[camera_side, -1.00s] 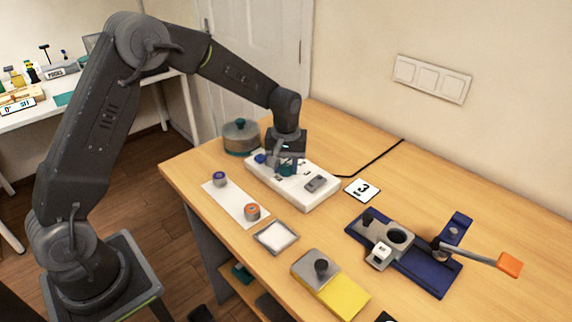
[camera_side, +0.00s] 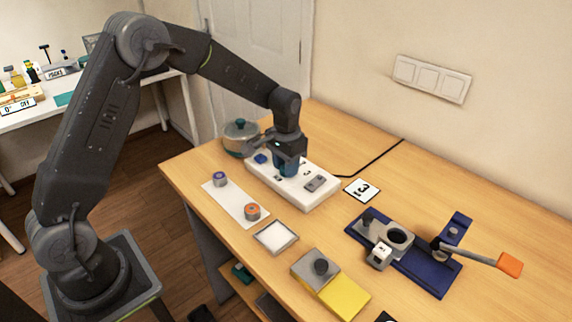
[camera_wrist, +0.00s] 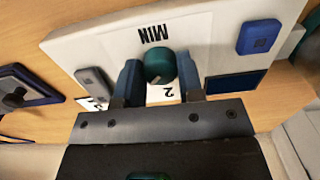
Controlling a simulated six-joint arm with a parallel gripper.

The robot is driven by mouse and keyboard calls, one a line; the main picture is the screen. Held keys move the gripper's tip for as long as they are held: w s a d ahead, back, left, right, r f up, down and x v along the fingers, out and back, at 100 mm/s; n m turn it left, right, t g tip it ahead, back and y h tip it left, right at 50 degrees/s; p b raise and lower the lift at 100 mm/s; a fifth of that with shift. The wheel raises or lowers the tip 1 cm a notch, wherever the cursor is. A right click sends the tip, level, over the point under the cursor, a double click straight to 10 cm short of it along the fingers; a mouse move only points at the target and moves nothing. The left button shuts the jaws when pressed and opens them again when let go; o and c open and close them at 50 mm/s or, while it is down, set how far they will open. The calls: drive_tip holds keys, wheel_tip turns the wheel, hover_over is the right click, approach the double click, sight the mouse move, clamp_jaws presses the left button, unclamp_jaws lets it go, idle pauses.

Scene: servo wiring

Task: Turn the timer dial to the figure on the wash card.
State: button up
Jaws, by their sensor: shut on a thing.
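The timer dial (camera_wrist: 159,66) is a round teal knob on a white panel (camera_wrist: 110,45), with "MIN" printed on one side and a "2" on the other. My gripper (camera_wrist: 160,78) has its two blue fingers on either side of the dial and is shut on it. In the side view my gripper (camera_side: 287,170) stands over the white panel and mostly hides the dial. The wash card (camera_side: 362,190) lies on the table just right of the panel; its figure looks like a 3. Which figure the dial points to cannot be told.
The panel also carries a blue button (camera_wrist: 258,36) and a grey switch (camera_wrist: 95,85). A lidded pot (camera_side: 240,137) stands close behind it. Two small knobs lie on a white strip (camera_side: 235,204) in front. A blue fixture with an orange-ended lever (camera_side: 510,264) is at right.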

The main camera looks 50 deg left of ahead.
drive_tip(key=shift+m, duration=0.4)
drive_tip(key=o, duration=0.9)
wheel_tip(320, 180, up, 14)
drive_tip(key=shift+f, duration=0.1)
idle(0.4)
